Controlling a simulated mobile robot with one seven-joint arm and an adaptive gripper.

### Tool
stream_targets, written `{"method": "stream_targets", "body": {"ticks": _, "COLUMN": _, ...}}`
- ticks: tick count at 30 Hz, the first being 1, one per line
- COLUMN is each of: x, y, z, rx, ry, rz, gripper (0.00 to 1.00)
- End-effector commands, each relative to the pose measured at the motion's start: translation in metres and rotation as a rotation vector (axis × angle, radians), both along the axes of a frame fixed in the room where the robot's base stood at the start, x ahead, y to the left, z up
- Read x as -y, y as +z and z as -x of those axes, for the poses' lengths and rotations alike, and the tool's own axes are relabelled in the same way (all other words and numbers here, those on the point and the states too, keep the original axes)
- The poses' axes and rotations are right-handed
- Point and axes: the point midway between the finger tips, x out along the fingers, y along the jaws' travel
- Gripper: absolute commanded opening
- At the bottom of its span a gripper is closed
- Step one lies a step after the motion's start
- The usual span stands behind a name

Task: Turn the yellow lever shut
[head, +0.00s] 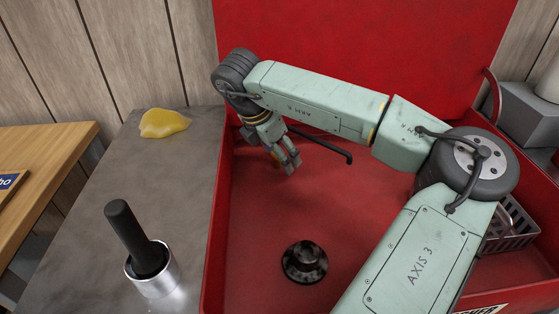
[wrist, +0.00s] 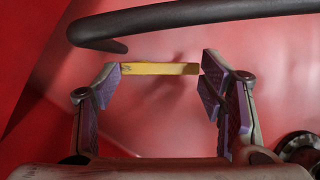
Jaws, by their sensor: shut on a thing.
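The yellow lever (wrist: 160,68) is a flat bar in the wrist view, lying level between the two finger pads. My gripper (head: 288,160) is shut on it, with its ends close to the left and right pads. In the head view my gripper is over the back left of the red tub (head: 330,215), and only a small bit of the yellow lever (head: 276,158) shows beside the fingers. The lever's mount is not clearly visible.
A dark bent pipe (head: 325,145) passes close to my gripper; it also crosses the top of the wrist view (wrist: 200,17). A black round part (head: 304,262) sits on the tub floor, a wire basket (head: 515,225) at right. A yellow cloth (head: 164,123) and a black-handled tool (head: 130,230) are on the left bench.

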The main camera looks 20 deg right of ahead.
Motion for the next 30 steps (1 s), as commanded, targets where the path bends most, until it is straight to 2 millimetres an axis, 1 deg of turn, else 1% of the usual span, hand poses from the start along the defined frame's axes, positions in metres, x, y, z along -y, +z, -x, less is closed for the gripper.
{"method": "stream_targets", "body": {"ticks": 1, "x": 0.0001, "y": -0.0072, "z": -0.0011, "rx": 0.002, "ry": -0.032, "rz": 0.005, "gripper": 0.36}}
{"method": "stream_targets", "body": {"ticks": 6, "x": -0.0017, "y": -0.0035, "z": -0.001, "rx": 0.001, "ry": -0.113, "rz": 0.003, "gripper": 0.36}}
{"method": "stream_targets", "body": {"ticks": 17, "x": -0.002, "y": -0.0004, "z": -0.0004, "rx": 0.0, "ry": -0.133, "rz": 0.0, "gripper": 0.36}}
{"method": "stream_targets", "body": {"ticks": 18, "x": -0.002, "y": -0.0004, "z": -0.0004, "rx": -0.001, "ry": -0.132, "rz": 0.0, "gripper": 0.66}}
{"method": "stream_targets", "body": {"ticks": 26, "x": -0.0022, "y": -0.0002, "z": -0.0006, "rx": 0.0, "ry": -0.131, "rz": 0.001, "gripper": 0.83}}
{"method": "stream_targets", "body": {"ticks": 30, "x": -0.0023, "y": -0.0003, "z": -0.0006, "rx": 0.001, "ry": -0.131, "rz": 0.001, "gripper": 0.84}}
